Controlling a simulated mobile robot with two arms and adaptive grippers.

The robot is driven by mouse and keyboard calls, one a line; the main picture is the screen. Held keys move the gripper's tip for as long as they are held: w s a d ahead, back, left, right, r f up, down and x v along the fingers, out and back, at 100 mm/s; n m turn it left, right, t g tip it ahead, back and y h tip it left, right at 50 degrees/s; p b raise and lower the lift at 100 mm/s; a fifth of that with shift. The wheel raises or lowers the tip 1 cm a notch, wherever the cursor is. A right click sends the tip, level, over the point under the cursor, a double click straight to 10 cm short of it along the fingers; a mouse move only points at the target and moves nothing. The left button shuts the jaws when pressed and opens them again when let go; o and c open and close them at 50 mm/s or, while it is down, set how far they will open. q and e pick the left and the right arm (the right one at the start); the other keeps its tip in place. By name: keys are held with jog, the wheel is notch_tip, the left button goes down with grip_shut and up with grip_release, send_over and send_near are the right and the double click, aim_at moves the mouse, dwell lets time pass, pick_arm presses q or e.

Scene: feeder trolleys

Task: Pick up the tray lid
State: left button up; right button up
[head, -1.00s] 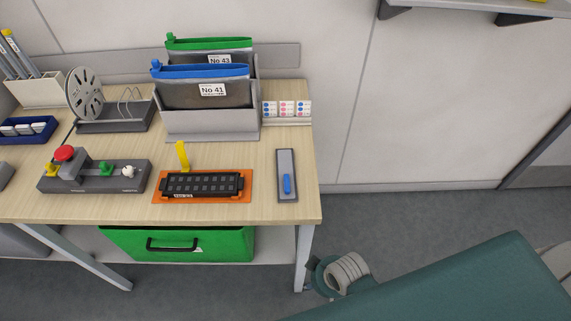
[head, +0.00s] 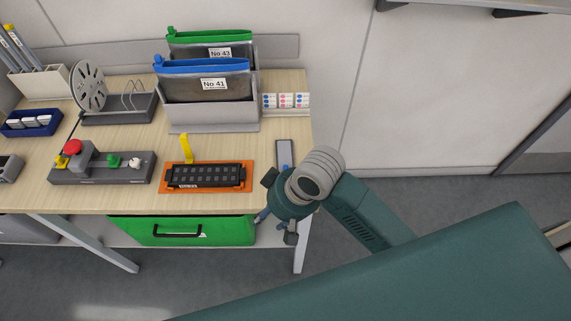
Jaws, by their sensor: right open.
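A flat grey plate (head: 284,152), which looks like the tray lid, lies on the right part of the wooden table. My right gripper (head: 273,216) is open at the table's front right corner, in front of the grey plate. I cannot tell whether it touches the plate. My left gripper is not in view.
A grey control box (head: 100,172) with a red button stands left of the tray. Behind are a grey holder (head: 212,117) with pouches and a small card rack (head: 286,112). A green bin (head: 182,231) sits below the table (head: 120,202).

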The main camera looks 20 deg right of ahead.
aim_at(285, 162)
jog(key=shift+m+g+h, duration=0.6)
jog(key=shift+h, duration=0.1)
jog(key=w+r, duration=0.1)
jog(key=w, duration=0.1)
jog(key=w+d+r, duration=0.1)
jog(key=w, duration=0.1)
jog(key=w+r, duration=0.2)
jog(key=shift+d, duration=0.25)
jog(key=w+d+r+m+g+h, duration=0.1)
jog(key=w+d+r+m+h, duration=0.1)
jog(key=w+d+r+m, duration=0.35)
jog(key=shift+n, duration=0.95)
jog(key=f, duration=0.1)
jog(key=d+f+p, duration=0.1)
jog(key=f, duration=0.2)
jog(key=shift+s+d+f, duration=0.2)
jog(key=shift+d+f, duration=0.15)
jog(key=f, duration=0.1)
jog(key=f+p, duration=0.1)
jog(key=f, duration=0.1)
jog(key=f+p, duration=0.1)
jog(key=shift+a+f, duration=0.35)
jog(key=shift+f, duration=0.3)
grip_shut()
